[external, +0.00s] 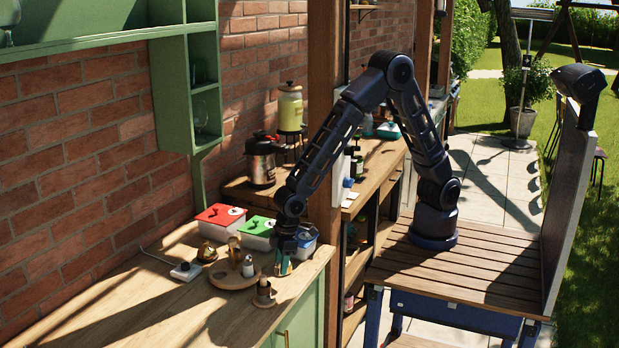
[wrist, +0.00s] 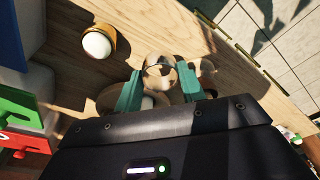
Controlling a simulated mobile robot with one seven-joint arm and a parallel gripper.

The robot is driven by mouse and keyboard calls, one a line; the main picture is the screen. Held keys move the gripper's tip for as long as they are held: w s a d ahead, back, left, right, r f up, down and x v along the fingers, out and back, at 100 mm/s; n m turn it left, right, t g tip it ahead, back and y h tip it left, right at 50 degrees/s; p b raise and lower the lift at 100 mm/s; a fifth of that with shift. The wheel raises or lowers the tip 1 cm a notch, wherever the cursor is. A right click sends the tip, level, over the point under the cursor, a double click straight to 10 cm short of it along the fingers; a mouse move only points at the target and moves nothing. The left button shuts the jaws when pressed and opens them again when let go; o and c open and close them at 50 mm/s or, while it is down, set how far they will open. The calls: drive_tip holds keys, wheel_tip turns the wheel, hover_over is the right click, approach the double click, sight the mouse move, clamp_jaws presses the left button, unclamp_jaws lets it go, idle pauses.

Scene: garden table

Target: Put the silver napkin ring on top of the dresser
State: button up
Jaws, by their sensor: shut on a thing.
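My gripper (external: 283,267) is low over the right front part of a wooden counter top, beside a round wooden tray. In the wrist view its teal fingers (wrist: 160,76) close on either side of a shiny, round, reflective thing, which looks like the silver napkin ring (wrist: 160,60). In the external view the ring is too small and covered to make out. The wooden top (external: 130,300) sits on a green cabinet (external: 303,318), which appears to be the dresser. I cannot tell whether the ring touches the wood.
The round tray (external: 218,283) holds shakers. A small brown cup (external: 264,293) stands beside my gripper. Red-lidded (external: 220,214) and green-lidded (external: 257,226) boxes stand behind, with a brass object (external: 207,252) and white device (external: 186,271) to the left. The front left top is clear.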

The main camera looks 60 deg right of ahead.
drive_tip(key=shift+f, duration=2.6)
drive_tip(key=shift+f, duration=0.15)
drive_tip(key=o, duration=1)
drive_tip(key=shift+o, duration=0.2)
drive_tip(key=r, duration=0.4)
drive_tip(key=d+r, duration=0.1)
drive_tip(key=r, duration=0.3)
drive_tip(key=s+r, duration=0.1)
drive_tip(key=r, duration=0.3)
drive_tip(key=shift+s+d+r, duration=0.1)
drive_tip(key=shift+d, duration=0.05)
